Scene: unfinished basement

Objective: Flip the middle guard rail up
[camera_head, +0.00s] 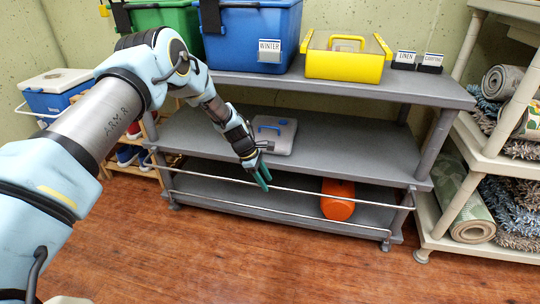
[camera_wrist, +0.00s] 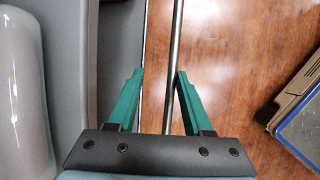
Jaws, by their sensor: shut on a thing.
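The guard rail (camera_head: 330,192) is a thin silver bar along the front of the grey shelf unit, just below the middle shelf (camera_head: 345,157). A second silver bar (camera_head: 300,218) runs below it, near the bottom shelf. I cannot tell whether the two bars form one frame. My gripper (camera_head: 262,178) reaches down to the upper bar, left of its middle, with teal fingers shut on it. In the wrist view, two bars (camera_wrist: 177,50) pass lengthwise between the fingertips (camera_wrist: 160,74); the exact contact is hard to see.
A grey-white case with a blue handle (camera_head: 272,135) lies on the middle shelf behind my gripper. An orange container (camera_head: 338,200) is on the bottom shelf. A blue WINTER bin (camera_head: 250,25) and yellow box (camera_head: 345,62) stand on top. The wooden floor (camera_head: 240,260) in front is clear.

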